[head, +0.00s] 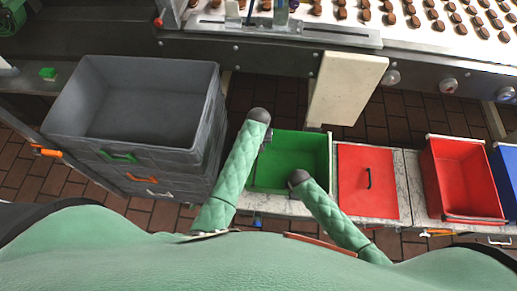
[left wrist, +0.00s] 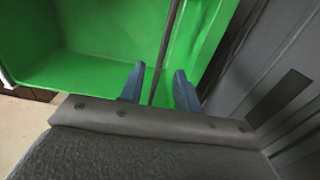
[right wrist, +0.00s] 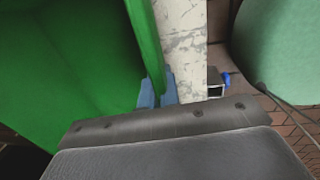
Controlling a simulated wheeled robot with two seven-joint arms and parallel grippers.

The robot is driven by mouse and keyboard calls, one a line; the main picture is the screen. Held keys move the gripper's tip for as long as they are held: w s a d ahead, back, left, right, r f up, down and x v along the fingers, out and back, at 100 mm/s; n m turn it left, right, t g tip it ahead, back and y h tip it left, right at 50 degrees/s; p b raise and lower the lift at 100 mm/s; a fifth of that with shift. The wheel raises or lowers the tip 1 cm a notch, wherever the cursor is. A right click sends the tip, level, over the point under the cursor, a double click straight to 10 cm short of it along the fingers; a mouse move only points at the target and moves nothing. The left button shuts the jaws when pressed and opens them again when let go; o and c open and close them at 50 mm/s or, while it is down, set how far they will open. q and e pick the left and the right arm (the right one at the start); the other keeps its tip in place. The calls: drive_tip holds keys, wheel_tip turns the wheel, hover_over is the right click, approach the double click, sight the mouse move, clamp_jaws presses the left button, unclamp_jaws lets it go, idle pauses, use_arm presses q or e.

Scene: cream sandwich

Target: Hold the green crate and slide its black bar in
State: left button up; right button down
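The green crate (head: 290,155) stands open and empty on the counter in the head view. It also fills much of the left wrist view (left wrist: 95,70) and the left of the right wrist view (right wrist: 65,60). My left gripper (left wrist: 158,86) is open at the crate's left side. The thin black bar (left wrist: 167,50) runs between its two blue fingers, with space visible beside it. My right gripper (right wrist: 158,88) is at the crate's near side, its fingers close together on the green wall's rim. In the head view the arms hide both sets of fingertips.
Stacked grey crates (head: 140,105) stand close on the left. A red lid with a black handle (head: 368,180) and a red crate (head: 462,180) lie to the right. A cream panel (head: 345,88) hangs beyond the crate, below the conveyor (head: 420,25) of brown biscuits.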

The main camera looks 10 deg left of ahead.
use_arm(q)
wheel_tip(320, 180, up, 4)
drive_tip(key=shift+r, duration=0.25)
use_arm(e)
drive_tip(key=c, duration=1.5)
unclamp_jaws()
